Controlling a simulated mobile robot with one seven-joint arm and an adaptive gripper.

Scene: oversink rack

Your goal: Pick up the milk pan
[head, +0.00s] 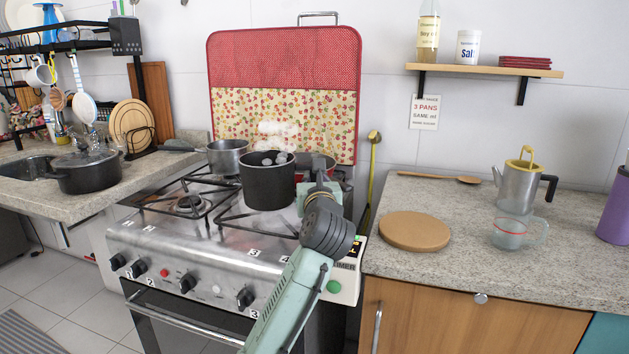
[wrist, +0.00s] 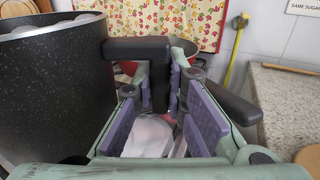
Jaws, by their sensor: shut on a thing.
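A dark speckled pan (head: 268,184) with white round blobs inside and above its rim stands upright at the front of the hob in the head view; I take it as the milk pan. Its black wall (wrist: 50,90) fills the left of the wrist view. A black handle (wrist: 138,47) runs from it to my gripper. My gripper (head: 318,190) is at the pan's right side, shut on the handle. Its purple pads (wrist: 172,105) show in the wrist view, but the fingers partly hide the handle. I cannot tell whether the pan's base touches the grate.
A steel saucepan (head: 228,157) and a red pan (head: 322,164) stand behind on the stove (head: 190,255). A lidded black pot (head: 87,172) is on the left counter. A round board (head: 414,231), glass cup (head: 509,233) and kettle (head: 517,187) stand on the right counter. The front left burner is clear.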

